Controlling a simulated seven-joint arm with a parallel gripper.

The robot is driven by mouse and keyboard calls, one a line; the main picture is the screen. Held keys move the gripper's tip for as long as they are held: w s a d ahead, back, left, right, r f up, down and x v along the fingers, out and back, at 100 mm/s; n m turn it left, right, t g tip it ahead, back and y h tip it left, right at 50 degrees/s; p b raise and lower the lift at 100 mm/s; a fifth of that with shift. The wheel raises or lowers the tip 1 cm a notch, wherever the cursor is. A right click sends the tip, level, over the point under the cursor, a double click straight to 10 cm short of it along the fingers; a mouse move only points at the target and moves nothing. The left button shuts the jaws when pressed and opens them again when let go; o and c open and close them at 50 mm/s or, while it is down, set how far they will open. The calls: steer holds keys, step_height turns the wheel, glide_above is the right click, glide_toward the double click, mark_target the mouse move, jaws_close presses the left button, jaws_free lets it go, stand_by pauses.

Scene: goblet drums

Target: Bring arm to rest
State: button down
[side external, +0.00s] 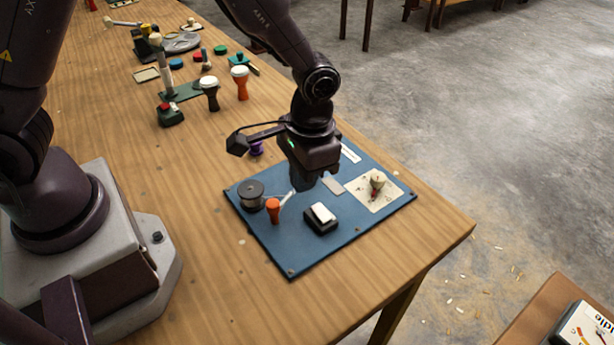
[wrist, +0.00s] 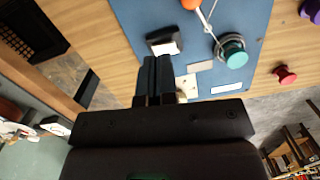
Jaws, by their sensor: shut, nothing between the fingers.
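My gripper (side external: 303,186) hangs pointing down over the blue board (side external: 285,250) on the wooden table. Its dark fingers are together with nothing between them. In the wrist view the fingers (wrist: 157,62) lie side by side, near the black-and-white rocker switch (wrist: 163,43) in the picture. In the side view that switch (side external: 322,217) sits in front of the gripper, apart from it. The gripper hides part of the board's far middle. I cannot tell the exact height of the fingertips above the board.
The board also carries a dark round reel (side external: 251,190), an orange-based lever (side external: 273,210) and a cream plate with a knob (side external: 377,182). Two goblet drums (side external: 240,83) (side external: 210,92) stand farther back. Bare table (side external: 190,190) lies left of the board.

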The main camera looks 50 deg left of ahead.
steer(key=s+a+r+t, duration=0.3)
steer(key=s+a+r, duration=0.2)
steer(key=r, duration=0.6)
steer(key=s+a+r+n+t, duration=0.1)
steer(key=s+a+r+t, duration=0.2)
steer(key=s+a+r, duration=0.3)
step_height(320, 180, up, 6)
steer(key=shift+s+f+t, duration=0.25)
steer(key=shift+s+t, duration=0.15)
steer(key=shift+s, duration=0.75)
steer(key=shift+a, duration=0.1)
